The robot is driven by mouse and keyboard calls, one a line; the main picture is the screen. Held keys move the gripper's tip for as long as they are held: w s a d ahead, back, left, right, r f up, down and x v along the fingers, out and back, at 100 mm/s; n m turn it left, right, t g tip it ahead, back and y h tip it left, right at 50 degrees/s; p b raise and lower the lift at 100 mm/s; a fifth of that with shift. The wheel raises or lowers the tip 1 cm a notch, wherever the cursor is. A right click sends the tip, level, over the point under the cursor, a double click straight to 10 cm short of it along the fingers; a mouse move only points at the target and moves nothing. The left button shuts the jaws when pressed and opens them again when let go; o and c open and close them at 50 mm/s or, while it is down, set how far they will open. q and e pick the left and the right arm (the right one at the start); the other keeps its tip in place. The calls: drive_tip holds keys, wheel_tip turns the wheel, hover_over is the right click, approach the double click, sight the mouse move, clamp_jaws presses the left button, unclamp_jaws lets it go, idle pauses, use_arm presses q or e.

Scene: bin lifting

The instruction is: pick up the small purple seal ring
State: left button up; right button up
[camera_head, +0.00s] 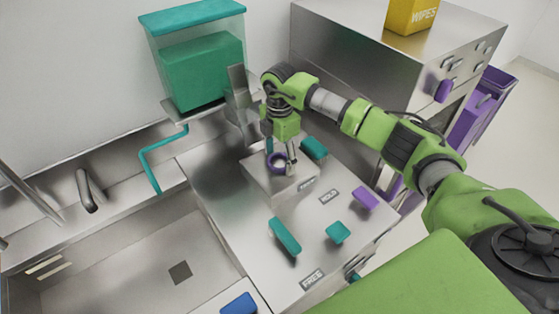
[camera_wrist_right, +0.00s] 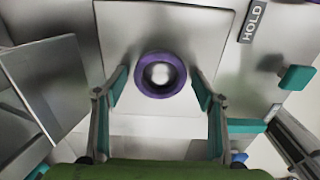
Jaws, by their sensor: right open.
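The small purple seal ring (camera_head: 271,163) lies flat on a raised square metal block (camera_head: 255,182). In the right wrist view the ring (camera_wrist_right: 160,93) is near the middle, its hole showing bright metal. My right gripper (camera_head: 281,157) points down above the block, close over the ring. In the wrist view its two teal-padded fingers (camera_wrist_right: 160,92) stand apart, one on each side of the ring, with gaps to it. The gripper is open and empty. How high the fingertips are above the block is hard to tell. My left gripper does not show.
Several teal pieces (camera_head: 284,236) and a purple block (camera_head: 365,197) lie on the steel counter. HOLD (camera_head: 328,196) and FREE (camera_head: 312,279) labels mark it. A sink (camera_head: 130,260) is at left, a teal-lidded bin (camera_head: 200,65) behind, a steel cabinet (camera_head: 370,50) at back right.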

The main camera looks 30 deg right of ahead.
drive_tip(key=c, duration=1)
drive_tip(key=shift+r, duration=0.1)
